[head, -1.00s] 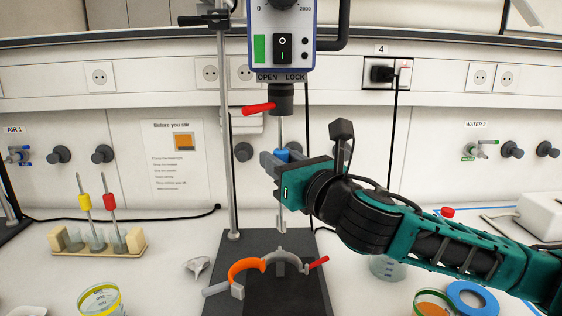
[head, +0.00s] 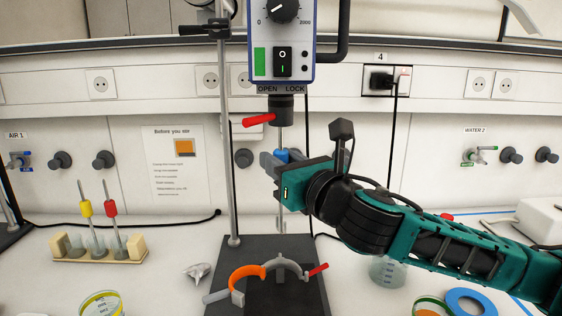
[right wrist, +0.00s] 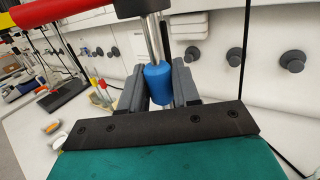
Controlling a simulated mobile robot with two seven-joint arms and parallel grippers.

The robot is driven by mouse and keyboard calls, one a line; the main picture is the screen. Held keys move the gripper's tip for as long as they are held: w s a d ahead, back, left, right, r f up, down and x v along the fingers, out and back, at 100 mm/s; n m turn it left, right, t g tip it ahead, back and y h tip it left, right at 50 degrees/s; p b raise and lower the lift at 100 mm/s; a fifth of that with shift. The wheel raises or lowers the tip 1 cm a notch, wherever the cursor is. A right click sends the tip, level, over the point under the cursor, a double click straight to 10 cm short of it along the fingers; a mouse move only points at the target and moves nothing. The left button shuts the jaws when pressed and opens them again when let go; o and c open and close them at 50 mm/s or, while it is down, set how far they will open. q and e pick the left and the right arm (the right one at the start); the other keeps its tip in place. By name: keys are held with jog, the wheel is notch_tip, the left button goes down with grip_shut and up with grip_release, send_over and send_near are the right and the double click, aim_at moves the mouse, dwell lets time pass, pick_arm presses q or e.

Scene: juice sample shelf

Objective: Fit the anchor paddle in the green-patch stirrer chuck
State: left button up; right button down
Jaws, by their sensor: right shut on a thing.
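The stirrer (head: 259,62) with the green patch hangs on a stand at the centre. Its dark chuck (head: 282,108) has a red lever (head: 258,121) pointing left, on the OPEN side. My right gripper (head: 279,158) is shut on the blue collar (head: 282,156) of an upright metal shaft (head: 281,137), below the chuck. The shaft's top meets the chuck's underside in the picture; I cannot tell whether it is inside. Below the gripper a pale end piece (head: 281,223) shows, its shape unclear. The collar shows between the jaws in the right wrist view (right wrist: 158,83). My left gripper is out of view.
An orange and grey ring clamp (head: 246,271) sits low over the dark stand base (head: 222,254). A small metal propeller piece (head: 197,271) lies left of it. A rack (head: 97,256) with yellow- and red-collared shafts stands farther left. Beakers stand at front left and right.

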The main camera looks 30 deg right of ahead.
jog(key=shift+r, duration=0.9)
jog(key=c, duration=0.7)
grip_release()
jog(key=shift+c, duration=0.2)
jog(key=shift+f, duration=0.1)
